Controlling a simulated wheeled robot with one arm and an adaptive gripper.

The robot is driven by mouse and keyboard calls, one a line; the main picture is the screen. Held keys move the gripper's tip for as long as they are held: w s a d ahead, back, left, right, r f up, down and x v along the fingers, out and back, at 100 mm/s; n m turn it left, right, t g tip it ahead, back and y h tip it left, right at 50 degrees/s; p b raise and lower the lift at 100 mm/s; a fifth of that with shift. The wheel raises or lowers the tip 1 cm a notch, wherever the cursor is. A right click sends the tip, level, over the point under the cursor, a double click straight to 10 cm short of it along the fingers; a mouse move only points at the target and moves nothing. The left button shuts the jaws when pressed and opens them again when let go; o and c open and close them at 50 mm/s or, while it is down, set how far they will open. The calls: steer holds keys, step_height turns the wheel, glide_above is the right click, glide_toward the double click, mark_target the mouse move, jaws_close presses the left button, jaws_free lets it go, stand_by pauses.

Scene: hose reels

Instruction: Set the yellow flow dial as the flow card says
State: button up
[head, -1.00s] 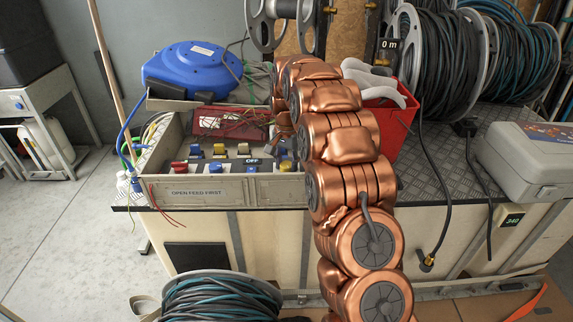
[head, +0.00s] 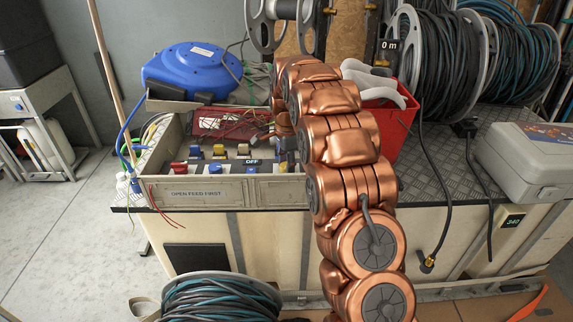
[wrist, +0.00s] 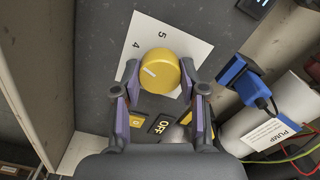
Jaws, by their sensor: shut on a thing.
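In the wrist view, the yellow flow dial (wrist: 160,70) sits on a white scale plate (wrist: 178,38) with the numbers 4 and 5 showing. A short pale mark shows on the left part of the dial's face. My gripper (wrist: 160,78) has one finger on each side of the dial and is shut on it. The rest of the scale is hidden by the dial and fingers. In the head view, my arm hides the dial and most of the gripper. I cannot make out a flow card in either view.
An OFF label (wrist: 163,125) and a blue plug (wrist: 245,85) lie close to the fingers. In the head view, the control box (head: 230,192) holds several knobs, and a red bin (head: 395,125) stands beside my arm.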

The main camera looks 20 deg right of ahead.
steer(key=shift+a, duration=0.1)
stand_by(0.3)
steer(key=o, duration=1.1)
steer(key=shift+o, duration=0.2)
step_height(320, 180, up, 12)
stand_by(0.6)
